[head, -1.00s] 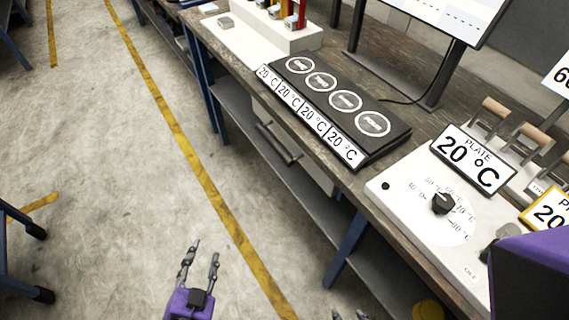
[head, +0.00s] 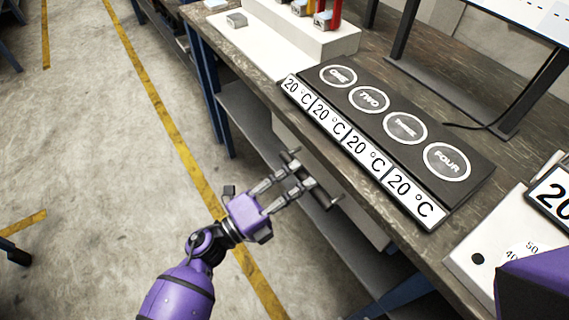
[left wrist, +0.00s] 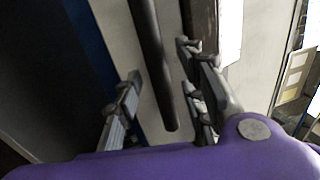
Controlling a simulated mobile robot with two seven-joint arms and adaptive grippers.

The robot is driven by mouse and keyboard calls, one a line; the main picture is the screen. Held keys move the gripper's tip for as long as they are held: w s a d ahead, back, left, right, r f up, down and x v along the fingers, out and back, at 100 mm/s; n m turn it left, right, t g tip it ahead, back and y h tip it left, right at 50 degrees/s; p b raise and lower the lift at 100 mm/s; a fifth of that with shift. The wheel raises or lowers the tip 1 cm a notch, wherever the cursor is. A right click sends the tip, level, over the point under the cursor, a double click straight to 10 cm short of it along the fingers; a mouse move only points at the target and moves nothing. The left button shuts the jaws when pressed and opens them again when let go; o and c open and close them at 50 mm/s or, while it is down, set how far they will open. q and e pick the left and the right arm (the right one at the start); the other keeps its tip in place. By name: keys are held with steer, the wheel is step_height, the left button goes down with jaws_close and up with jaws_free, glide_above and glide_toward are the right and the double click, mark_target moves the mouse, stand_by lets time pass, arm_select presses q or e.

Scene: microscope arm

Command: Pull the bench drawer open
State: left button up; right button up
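The bench drawer (head: 367,229) has a pale front under the edge of the wooden bench top. Its dark bar handle (head: 325,198) stands out from the front and is partly hidden by my left fingers. My left gripper (head: 296,179) reaches in from the left with its fingers at the handle. In the left wrist view the handle (left wrist: 154,60) runs between the spread fingers of my left gripper (left wrist: 160,78), with gaps visible on both sides. The drawer looks closed, though my gripper hides part of it. My right gripper is not in view.
A black four-plate unit (head: 395,130) with 20 °C labels sits on the bench top (head: 240,60) above the drawer. A white dial box (head: 500,250) stands at the right. A grey lower shelf (head: 245,118) lies under the bench. The floor (head: 110,150) at left is clear.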

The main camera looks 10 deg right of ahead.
arm_select(q)
steer(key=shift+x, duration=1)
steer(key=shift+c, duration=0.5)
jaws_close()
